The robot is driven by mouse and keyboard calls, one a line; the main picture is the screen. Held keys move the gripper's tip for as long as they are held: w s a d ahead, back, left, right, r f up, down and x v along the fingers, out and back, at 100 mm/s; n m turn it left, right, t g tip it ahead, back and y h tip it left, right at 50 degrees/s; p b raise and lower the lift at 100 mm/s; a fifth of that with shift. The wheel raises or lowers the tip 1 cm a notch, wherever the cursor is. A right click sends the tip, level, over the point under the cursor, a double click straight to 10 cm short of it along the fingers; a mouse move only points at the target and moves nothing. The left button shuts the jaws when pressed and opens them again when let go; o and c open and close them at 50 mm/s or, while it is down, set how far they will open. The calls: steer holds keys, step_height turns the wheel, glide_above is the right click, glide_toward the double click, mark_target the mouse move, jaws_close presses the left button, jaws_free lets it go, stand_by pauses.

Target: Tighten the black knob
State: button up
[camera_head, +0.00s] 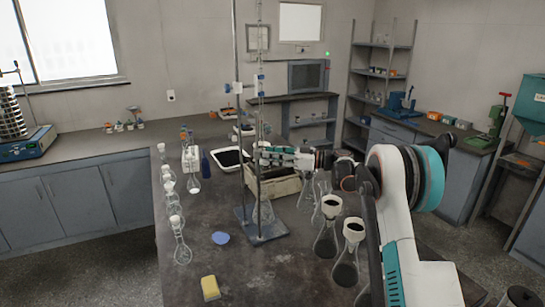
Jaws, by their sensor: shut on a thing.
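My gripper (263,155) reaches in from the right to a tall metal stand (239,110) on the middle of the dark table. Its fingers are shut on a small part at the thin rod. That part is hidden by the fingers, and I cannot tell whether it is the black knob. No black knob shows clearly elsewhere. The stand's blue-grey base (262,236) rests on the table, with small white and blue clamps (258,82) higher up. A sieve shaker (12,115) with a stack of sieves stands on the far left counter, away from my gripper.
Several glass flasks stand at the table's left edge (182,250) and right front (326,240). A beige box (285,187) and a white tray (228,162) lie behind the stand. A yellow sponge (210,288) and a blue disc (220,238) lie in front, with clear table around them.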

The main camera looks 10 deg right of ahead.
steer(key=shift+m, duration=0.3)
steer(key=shift+m+b, duration=0.9)
steer(key=shift+m, duration=7.7)
steer(key=o, duration=1.1)
